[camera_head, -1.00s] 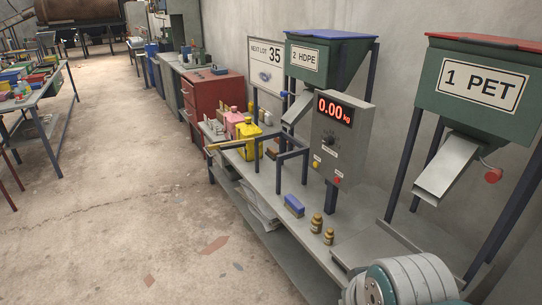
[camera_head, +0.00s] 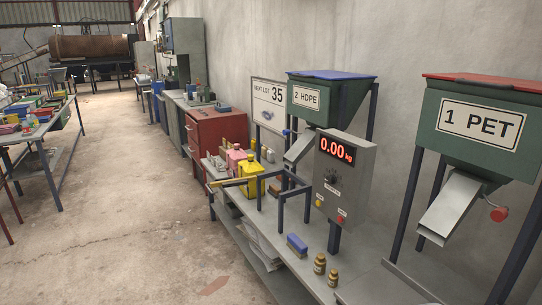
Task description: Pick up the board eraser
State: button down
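The board eraser looks to be the small block with a blue top and greyish lower part (camera_head: 297,244). It lies on the grey bench (camera_head: 268,238), near its front edge, left of two small brass-coloured weights (camera_head: 320,264). It is in full view with nothing on top of it. My gripper is not in view.
A scale display post (camera_head: 343,178) reading 0.00 kg stands behind the block. A dark metal frame (camera_head: 281,199) stands on its left, with yellow (camera_head: 252,178) and pink jugs beyond. Hoppers (camera_head: 476,128) overhang the right. The floor (camera_head: 130,235) left of the bench is open.

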aim_at(273, 190)
jog(key=i+j+z, duration=0.1)
jog(key=z, duration=0.4)
jog(key=i+j+z, duration=0.15)
jog(key=z, duration=0.3)
jog(key=i+j+z, duration=0.15)
jog(key=j, duration=0.2)
jog(key=i+j+z, duration=0.15)
jog(key=j, duration=0.2)
jog(key=i+j+z, duration=0.15)
jog(key=j, duration=0.2)
jog(key=i+j+z, duration=0.15)
jog(key=j, duration=0.2)
jog(key=j+z, duration=0.1)
jog(key=j, duration=0.3)
jog(key=i+j, duration=0.1)
jog(key=j, duration=0.35)
jog(key=i+j, duration=0.15)
jog(key=j, duration=0.3)
jog(key=i+j, duration=0.1)
jog(key=j, duration=0.35)
jog(key=i+j+z, duration=0.1)
jog(key=j, duration=0.3)
jog(key=i+j, duration=0.1)
jog(key=j, duration=0.35)
jog(key=i+j, duration=0.1)
jog(key=j, duration=0.35)
jog(key=i+j, duration=0.1)
jog(key=j, duration=0.4)
